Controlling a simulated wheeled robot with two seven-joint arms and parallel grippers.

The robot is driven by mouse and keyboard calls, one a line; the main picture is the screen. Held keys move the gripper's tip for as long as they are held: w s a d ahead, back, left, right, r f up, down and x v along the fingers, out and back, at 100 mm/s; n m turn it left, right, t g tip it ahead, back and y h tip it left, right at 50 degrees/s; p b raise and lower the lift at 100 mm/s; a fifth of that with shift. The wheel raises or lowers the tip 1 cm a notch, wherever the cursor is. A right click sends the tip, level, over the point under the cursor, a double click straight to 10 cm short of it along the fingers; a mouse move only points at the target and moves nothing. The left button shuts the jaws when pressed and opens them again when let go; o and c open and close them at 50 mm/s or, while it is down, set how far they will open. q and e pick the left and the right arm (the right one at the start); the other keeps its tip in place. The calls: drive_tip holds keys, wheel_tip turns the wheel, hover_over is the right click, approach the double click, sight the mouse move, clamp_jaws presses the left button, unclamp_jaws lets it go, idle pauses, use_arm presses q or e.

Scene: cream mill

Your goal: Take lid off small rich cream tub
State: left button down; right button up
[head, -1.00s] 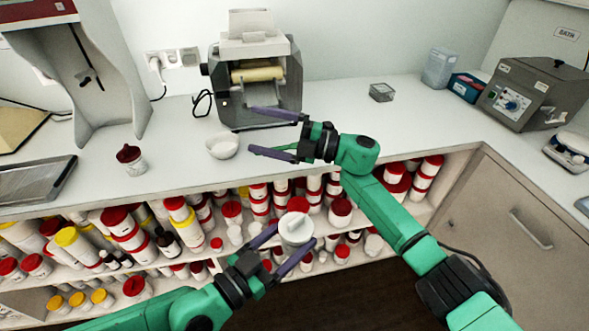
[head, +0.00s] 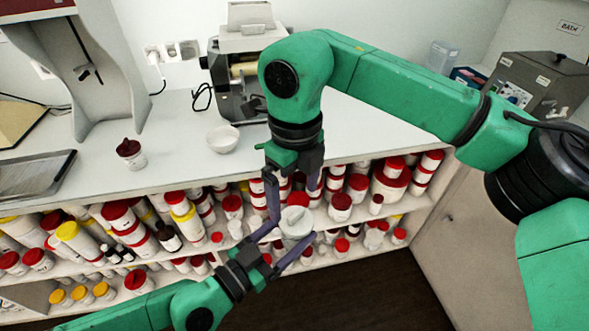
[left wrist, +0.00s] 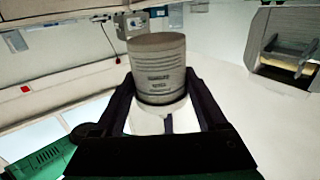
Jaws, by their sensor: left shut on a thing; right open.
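A small white tub (head: 299,241) with a white knobbed lid (head: 293,216) is held in front of the shelves in the head view. My left gripper (head: 287,240) is shut around its body. The left wrist view shows the tub's side (left wrist: 160,72) between the two fingers, with dark lettering too small to read surely. The lid is on the tub. My right gripper (head: 293,203) is open and points down from above, its fingers on either side of the lid's top. I cannot tell whether they touch the lid.
Shelves of red- and yellow-lidded jars (head: 118,216) lie behind and below the tub. My right arm hides part of the counter.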

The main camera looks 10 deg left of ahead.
sight(294, 212)
wheel_tip(294, 212, down, 6)
drive_tip(key=shift+r, duration=0.15)
drive_tip(key=shift+c, duration=0.3)
drive_tip(key=c, duration=1.2)
drive_tip(key=shift+r, duration=0.15)
drive_tip(key=shift+r, duration=1)
drive_tip(key=shift+r, duration=2)
